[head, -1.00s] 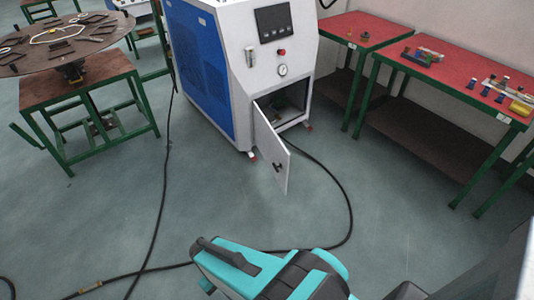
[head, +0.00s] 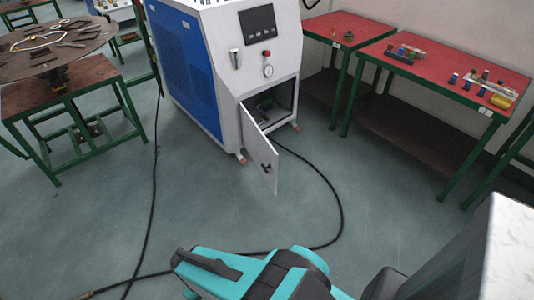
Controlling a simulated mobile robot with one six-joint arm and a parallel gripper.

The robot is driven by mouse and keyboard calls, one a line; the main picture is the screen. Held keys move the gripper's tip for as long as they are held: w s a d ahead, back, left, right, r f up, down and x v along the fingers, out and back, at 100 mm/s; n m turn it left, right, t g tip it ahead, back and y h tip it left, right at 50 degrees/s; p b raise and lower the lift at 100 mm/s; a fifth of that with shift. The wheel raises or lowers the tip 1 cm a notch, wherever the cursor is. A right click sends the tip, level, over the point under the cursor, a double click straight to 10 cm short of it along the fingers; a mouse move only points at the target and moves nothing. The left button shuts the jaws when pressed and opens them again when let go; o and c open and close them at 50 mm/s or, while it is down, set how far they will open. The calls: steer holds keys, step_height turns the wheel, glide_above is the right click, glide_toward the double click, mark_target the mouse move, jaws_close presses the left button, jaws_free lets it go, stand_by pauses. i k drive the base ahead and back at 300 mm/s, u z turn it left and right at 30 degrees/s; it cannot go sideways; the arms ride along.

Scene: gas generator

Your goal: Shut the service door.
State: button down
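The service door (head: 260,150) is a small white panel low on the front of the white and blue gas generator (head: 232,85). It stands open, swung out from the left side of a dark compartment opening (head: 272,103). A small black handle (head: 268,167) shows on the door's face. Teal and black links of my arm show at the bottom of the view, in front of the door and apart from it with floor between. I cannot make out my gripper's fingers in this view.
A black cable (head: 338,205) loops over the floor around the door's right side. Red-topped tables (head: 440,68) with small parts stand at the right. A table with a round top (head: 45,45) stands at the left. The floor before the door is clear apart from the cable.

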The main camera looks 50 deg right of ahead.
mark_target(260, 149)
steer(key=z, duration=0.05)
steer(key=i, duration=1)
steer(key=u, duration=0.15)
steer(key=k, duration=0.95)
steer(key=z, duration=0.15)
steer(key=i, duration=0.65)
